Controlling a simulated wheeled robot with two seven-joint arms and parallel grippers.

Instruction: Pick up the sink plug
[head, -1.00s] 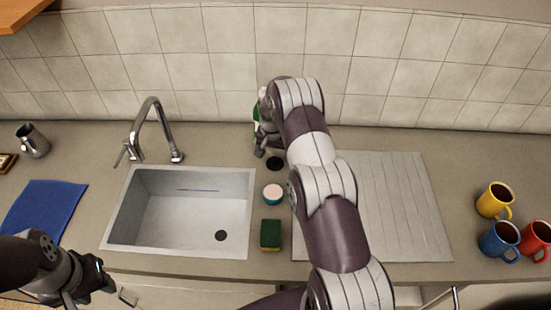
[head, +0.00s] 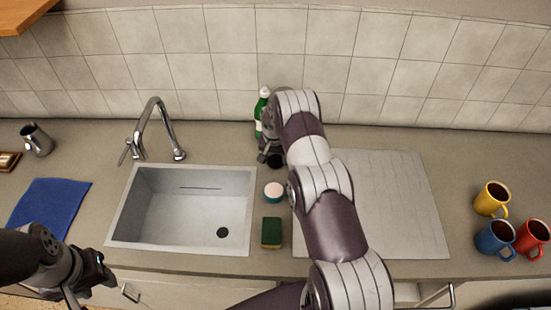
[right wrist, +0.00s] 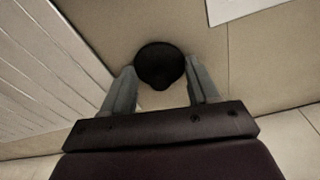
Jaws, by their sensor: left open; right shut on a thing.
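The sink plug is a black round disc (right wrist: 160,65) in the right wrist view, between the two fingers of my right gripper (right wrist: 162,84). The plug also shows in the head view (head: 275,161), partly covered by my right gripper (head: 267,154). My right gripper is shut on it, behind the pink-topped tub and beside the green bottle. I cannot tell whether the plug touches the counter. My left gripper (head: 97,275) is open and empty at the front edge, left of the sink cabinet handle.
The sink (head: 190,215) with its tap (head: 155,125) lies left. A green sponge (head: 271,232), a tub (head: 274,191) and a green bottle (head: 262,108) stand right of it. A ribbed drainer (head: 395,205) and several mugs (head: 491,198) are farther right.

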